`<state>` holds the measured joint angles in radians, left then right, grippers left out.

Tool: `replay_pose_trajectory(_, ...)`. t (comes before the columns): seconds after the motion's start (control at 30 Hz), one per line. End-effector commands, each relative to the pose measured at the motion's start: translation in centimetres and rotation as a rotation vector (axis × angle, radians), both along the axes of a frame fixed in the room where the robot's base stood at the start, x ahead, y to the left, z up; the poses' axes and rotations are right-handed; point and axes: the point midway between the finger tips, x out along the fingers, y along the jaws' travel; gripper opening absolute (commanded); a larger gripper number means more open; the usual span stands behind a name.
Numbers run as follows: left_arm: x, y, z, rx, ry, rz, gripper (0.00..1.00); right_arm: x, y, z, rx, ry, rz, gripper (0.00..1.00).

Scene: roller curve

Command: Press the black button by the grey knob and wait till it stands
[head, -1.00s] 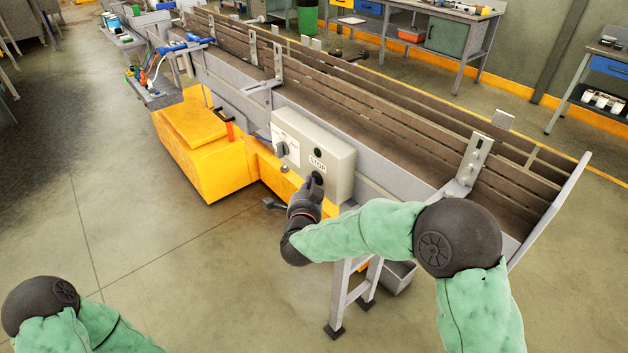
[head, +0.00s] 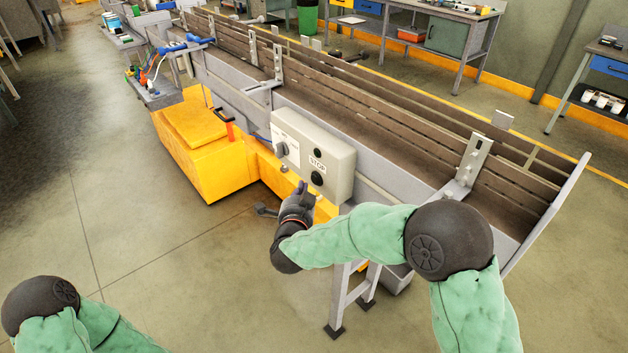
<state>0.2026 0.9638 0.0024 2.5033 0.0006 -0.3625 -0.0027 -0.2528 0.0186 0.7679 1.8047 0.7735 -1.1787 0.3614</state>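A grey control box (head: 335,165) is fixed to the near side of the conveyor. A grey knob (head: 281,149) sits at its left. Two black buttons are on its right part: an upper one (head: 317,153) and a larger lower one (head: 317,178), with a STOP label (head: 317,164) between them. My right gripper (head: 303,187) is just below and left of the lower button, apart from it. Its fingers look close together, but they are small and I cannot tell if they are shut. My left arm shows at the bottom left, its gripper out of view.
The slatted conveyor (head: 370,95) runs from the upper left to the right, with metal brackets along it. A yellow housing (head: 205,150) stands under it, with an orange-red handle (head: 230,130). The floor on the left is clear.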

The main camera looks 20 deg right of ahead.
Motion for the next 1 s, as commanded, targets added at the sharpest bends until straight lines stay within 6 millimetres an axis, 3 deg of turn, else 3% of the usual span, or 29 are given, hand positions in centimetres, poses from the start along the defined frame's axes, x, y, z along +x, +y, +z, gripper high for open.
replay_pose_trajectory(0.43, 0.0, 0.0, 0.5, 0.000, 0.000, 0.000, 0.40, -1.2, 3.6, 0.1, -0.001, 0.000, 0.003, 0.00)
replay_pose_trajectory(1.0, 0.0, 0.0, 0.5, 0.000, 0.000, 0.000, 0.40, -1.4, 3.9, 0.0, -0.001, 0.000, 0.001, 0.00)
